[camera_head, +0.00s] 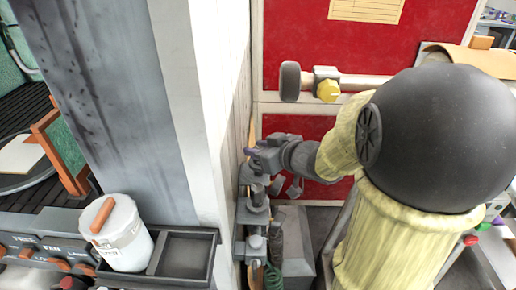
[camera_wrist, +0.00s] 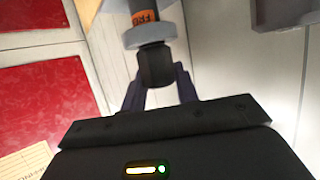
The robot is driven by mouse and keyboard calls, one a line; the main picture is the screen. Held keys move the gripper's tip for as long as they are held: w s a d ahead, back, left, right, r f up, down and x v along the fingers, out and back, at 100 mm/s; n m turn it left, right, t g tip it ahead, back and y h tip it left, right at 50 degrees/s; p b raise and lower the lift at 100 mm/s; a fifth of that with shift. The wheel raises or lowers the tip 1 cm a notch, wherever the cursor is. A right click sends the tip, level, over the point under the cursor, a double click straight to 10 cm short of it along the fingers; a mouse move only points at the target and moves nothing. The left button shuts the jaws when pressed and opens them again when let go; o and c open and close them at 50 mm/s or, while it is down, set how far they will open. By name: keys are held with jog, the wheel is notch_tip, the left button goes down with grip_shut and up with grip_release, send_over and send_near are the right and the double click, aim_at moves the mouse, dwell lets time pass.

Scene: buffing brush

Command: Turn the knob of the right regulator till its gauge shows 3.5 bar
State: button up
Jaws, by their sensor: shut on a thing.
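In the wrist view a black knob (camera_wrist: 155,66) sits between the two dark fingers of my gripper (camera_wrist: 158,84), which is shut on it. Beyond the knob are a pale grey collar (camera_wrist: 149,33) and a dark body with an orange label (camera_wrist: 145,17). In the head view my gripper (camera_head: 258,154) is beside the white post, at the top of a row of grey fittings (camera_head: 256,217); the held knob is hidden there. No gauge face is readable in either view, so the pressure cannot be told.
A white post (camera_head: 200,110) stands close left of my gripper. A red panel (camera_head: 300,130) is behind it. A pipe with a yellow knob (camera_head: 328,90) runs above.

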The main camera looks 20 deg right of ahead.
jog(key=o, duration=1)
jog(key=shift+s+d+r, duration=0.25)
jog(key=shift+s+r, duration=0.05)
jog(key=shift+s, duration=0.05)
jog(key=p+v, duration=0.3)
jog(key=v, duration=1.3)
jog(key=shift+s+d, duration=0.15)
jog(key=shift+s, duration=0.05)
jog(key=shift+f, duration=0.1)
